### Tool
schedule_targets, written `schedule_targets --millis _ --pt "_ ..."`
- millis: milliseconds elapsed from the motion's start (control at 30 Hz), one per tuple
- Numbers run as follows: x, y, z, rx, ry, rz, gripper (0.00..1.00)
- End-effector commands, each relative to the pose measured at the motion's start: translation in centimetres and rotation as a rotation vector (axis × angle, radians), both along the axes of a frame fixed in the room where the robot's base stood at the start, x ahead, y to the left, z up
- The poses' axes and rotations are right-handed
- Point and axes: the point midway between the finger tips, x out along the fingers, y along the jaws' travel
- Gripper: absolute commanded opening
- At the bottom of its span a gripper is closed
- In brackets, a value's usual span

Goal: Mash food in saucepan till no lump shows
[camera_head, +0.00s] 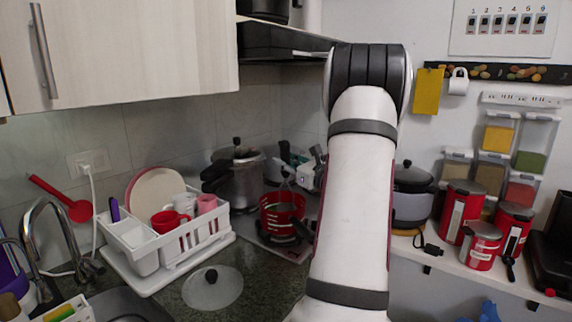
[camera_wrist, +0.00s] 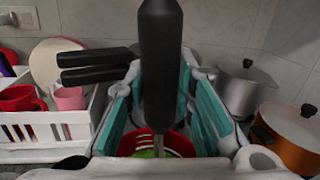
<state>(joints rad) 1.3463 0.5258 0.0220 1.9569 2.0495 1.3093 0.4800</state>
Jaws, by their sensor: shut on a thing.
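The red saucepan (camera_head: 283,220) sits on the stove near the back wall in the head view, with something greenish inside. In the wrist view its red rim (camera_wrist: 178,145) shows low in the middle, with a little green food (camera_wrist: 146,153) inside; lumps cannot be made out. My gripper (camera_wrist: 161,80) is shut on the black handle of an upright masher (camera_wrist: 160,40). A thin metal shaft runs down from the handle towards the saucepan; its lower end is hidden. In the head view my gripper (camera_head: 309,172) is above and right of the saucepan, partly behind my arm.
A large steel pressure cooker (camera_head: 241,180) stands behind the saucepan. A white dish rack (camera_head: 190,235) with cups is to the left, and a glass lid (camera_head: 212,288) lies on the counter. An orange pot (camera_wrist: 290,135) and a grey pot (camera_wrist: 243,90) are right in the wrist view.

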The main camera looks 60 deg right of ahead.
Motion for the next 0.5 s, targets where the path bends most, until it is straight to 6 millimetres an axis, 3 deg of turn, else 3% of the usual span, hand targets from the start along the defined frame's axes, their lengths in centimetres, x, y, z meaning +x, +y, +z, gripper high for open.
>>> schedule_targets --millis 200,500 --pt "1.8 -1.2 -0.1 -0.002 -0.002 0.0 0.0" --pt "1.9 -1.3 0.0 -0.002 -0.001 0.0 0.0"
